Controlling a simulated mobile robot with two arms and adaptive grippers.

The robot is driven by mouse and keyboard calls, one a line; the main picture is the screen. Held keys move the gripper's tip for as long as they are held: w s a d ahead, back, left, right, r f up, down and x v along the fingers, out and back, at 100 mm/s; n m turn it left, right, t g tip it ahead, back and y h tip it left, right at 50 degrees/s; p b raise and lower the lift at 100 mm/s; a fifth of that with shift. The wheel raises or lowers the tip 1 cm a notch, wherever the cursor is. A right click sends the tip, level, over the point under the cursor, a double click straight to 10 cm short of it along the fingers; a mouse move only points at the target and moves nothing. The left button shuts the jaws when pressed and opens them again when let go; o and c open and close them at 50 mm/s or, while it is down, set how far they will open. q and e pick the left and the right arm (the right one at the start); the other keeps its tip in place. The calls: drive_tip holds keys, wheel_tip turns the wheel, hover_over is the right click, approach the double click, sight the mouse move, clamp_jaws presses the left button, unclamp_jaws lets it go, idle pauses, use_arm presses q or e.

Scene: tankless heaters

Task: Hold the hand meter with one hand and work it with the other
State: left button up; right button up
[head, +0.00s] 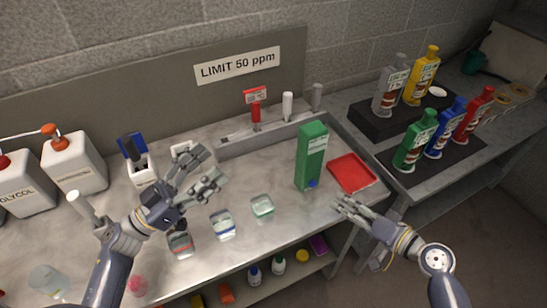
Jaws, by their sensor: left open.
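A small white device with a raised dark blue lid (138,158) stands on the grey bench at the left; it looks like the hand meter, but I cannot read any display on it. My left gripper (211,168) is open and empty, just right of this device and above the bench, with its fingers spread to the right. It partly covers a white item (184,149) behind it. My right gripper (343,207) is at the bench's front right, apart from the device. Its fingers look extended and open, pointing left, with nothing in them.
A green carton (312,156) stands beside a red tray (352,173). Small dishes (262,206) lie along the front. White jugs (74,162) stand at the left, a clear beaker (47,281) in front. Several coloured bottles (416,141) stand on the right bench.

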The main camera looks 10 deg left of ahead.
sight(312, 145)
use_arm(q)
drive_tip(key=w+d+f+m+g, duration=0.1)
drive_tip(key=w+d+f+g, duration=0.1)
drive_tip(key=w+d, duration=0.3)
drive_tip(key=w+d+f+m+g+y, duration=0.1)
drive_tip(key=w+d+f, duration=0.1)
drive_tip(key=w+d, duration=0.4)
drive_tip(key=w+d+f+m+g, duration=0.1)
drive_tip(key=w+d+f+g, duration=0.1)
drive_tip(key=w+d, duration=0.4)
drive_tip(key=shift+d+f+g+y, duration=0.15)
drive_tip(key=shift+d, duration=0.95)
drive_tip(key=shift+d+f+g+y, duration=0.15)
drive_tip(key=shift+d, duration=0.95)
drive_tip(key=shift+s, duration=0.1)
drive_tip(key=c, duration=1.3)
use_arm(e)
clamp_jaws()
